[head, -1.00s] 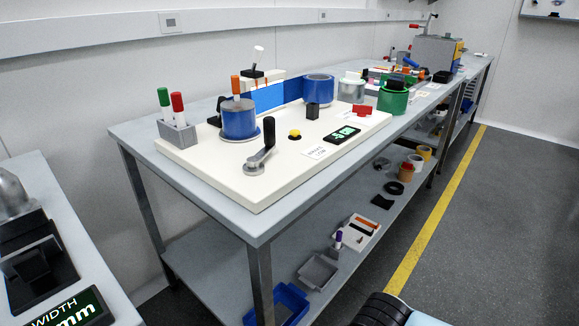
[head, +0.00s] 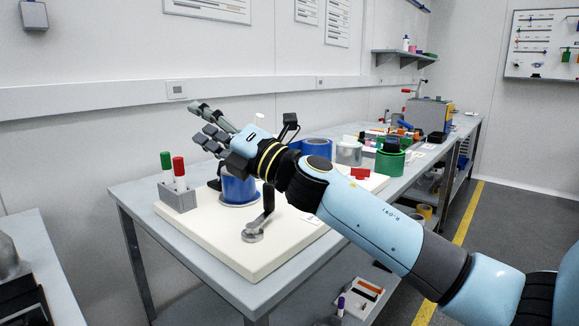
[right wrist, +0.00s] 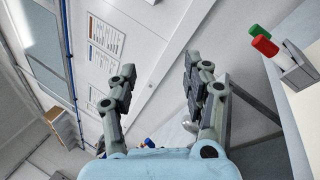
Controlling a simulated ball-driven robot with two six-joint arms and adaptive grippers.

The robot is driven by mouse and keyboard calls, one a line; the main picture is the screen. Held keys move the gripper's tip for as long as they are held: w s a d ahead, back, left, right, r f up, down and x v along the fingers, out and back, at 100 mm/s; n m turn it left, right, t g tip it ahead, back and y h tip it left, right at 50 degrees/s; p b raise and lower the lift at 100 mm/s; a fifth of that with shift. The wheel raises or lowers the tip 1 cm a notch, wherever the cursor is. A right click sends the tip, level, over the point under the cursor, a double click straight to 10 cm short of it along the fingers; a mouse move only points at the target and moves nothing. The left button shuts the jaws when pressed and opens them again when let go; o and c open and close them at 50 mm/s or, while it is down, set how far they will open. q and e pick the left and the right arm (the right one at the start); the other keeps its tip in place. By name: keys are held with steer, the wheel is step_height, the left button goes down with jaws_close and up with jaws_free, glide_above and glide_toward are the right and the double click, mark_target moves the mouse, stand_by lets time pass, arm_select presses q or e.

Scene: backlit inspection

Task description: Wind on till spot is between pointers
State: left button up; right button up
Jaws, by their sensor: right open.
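The winding rig is a cream board (head: 220,250) on the bench. Its crank (head: 253,234) has an upright black handle (head: 268,198) at the board's front. The left blue reel (head: 239,190) stands behind the crank, and the right blue reel (head: 317,148) is farther back. My right gripper (head: 205,126) is open and empty above the left reel, fingers pointing left; it also shows in the right wrist view (right wrist: 158,80). My right arm hides the backlit window, the display and most of the strip between the reels. Neither spot nor pointers can be seen. My left gripper is out of view.
A grey holder (head: 176,198) with a green-capped and a red-capped marker stands at the board's left corner. The board's front left is clear.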

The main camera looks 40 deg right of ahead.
steer(key=w+d+f+n+g+y, duration=0.3)
steer(key=f+n+g, duration=0.5)
steer(key=n+g, duration=0.65)
steer(key=s+d+f+n+g+h, duration=0.1)
steer(key=s+d+n+g+h, duration=0.1)
steer(key=d, duration=0.5)
steer(key=s+d+f+n+g+h, duration=0.1)
steer(key=s+d+n+h, duration=0.1)
steer(key=d, duration=0.6)
steer(key=shift+s+f+g+h, duration=0.4)
steer(key=shift+s+h, duration=0.15)
steer(key=shift+h, duration=0.65)
steer(key=b+x, duration=0.5)
steer(key=x, duration=0.3)
steer(key=shift+f, duration=0.2)
steer(key=shift+w+r, duration=0.1)
steer(key=shift+r, duration=0.2)
steer(key=shift+c, duration=1.2)
steer(key=shift+r, duration=0.1)
steer(key=c, duration=0.7)
